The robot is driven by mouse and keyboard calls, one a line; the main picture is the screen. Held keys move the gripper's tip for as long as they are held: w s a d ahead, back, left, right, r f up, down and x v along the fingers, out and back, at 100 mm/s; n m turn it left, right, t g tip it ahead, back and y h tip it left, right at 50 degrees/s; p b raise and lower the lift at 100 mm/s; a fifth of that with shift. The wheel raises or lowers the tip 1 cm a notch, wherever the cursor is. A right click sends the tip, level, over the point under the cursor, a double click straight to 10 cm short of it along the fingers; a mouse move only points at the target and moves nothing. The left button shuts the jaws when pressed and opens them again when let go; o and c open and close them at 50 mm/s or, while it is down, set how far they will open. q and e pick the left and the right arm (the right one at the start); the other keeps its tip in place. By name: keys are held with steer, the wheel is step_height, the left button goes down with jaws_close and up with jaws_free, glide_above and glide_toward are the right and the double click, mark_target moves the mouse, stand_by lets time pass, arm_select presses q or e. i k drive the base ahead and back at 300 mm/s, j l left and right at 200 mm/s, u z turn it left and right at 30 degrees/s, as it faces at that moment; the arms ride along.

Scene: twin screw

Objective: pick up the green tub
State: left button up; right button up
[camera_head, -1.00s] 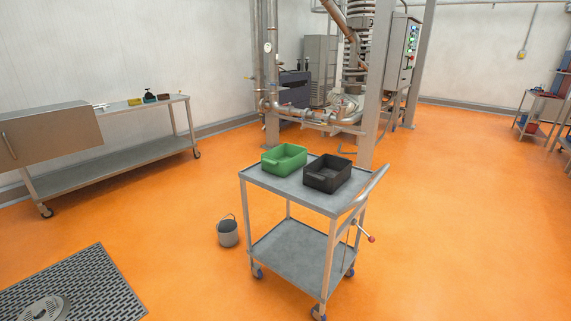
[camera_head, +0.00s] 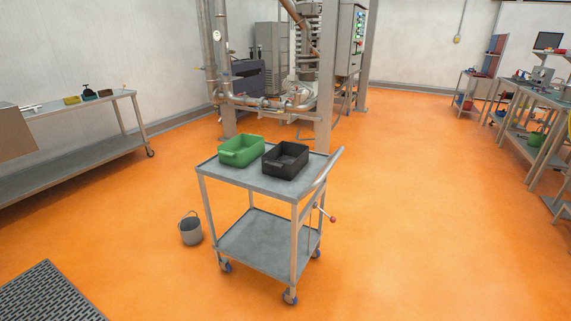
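The green tub (camera_head: 240,152) is an open rectangular box. It sits upright on the left part of the top shelf of a grey wheeled cart (camera_head: 262,184), near the middle of the head view. A black tub (camera_head: 285,161) stands close to its right on the same shelf. Neither of my grippers shows in the view.
A grey bucket (camera_head: 191,231) stands on the floor left of the cart. A floor grate (camera_head: 48,295) lies at the lower left. A long steel bench (camera_head: 75,165) is at the left, and pipework stands behind the cart. Orange floor is clear in front and to the right.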

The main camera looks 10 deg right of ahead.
mark_target(242, 150)
steer(key=i+l+z, duration=0.65)
steer(key=i, duration=0.2)
steer(key=i+l+z, duration=0.3)
steer(key=i, duration=0.2)
steer(key=i+z, duration=0.35)
steer(key=i, duration=0.15)
steer(key=i+u, duration=0.2)
steer(key=i, duration=0.65)
steer(key=i+l+u, duration=0.15)
steer(key=i, duration=0.75)
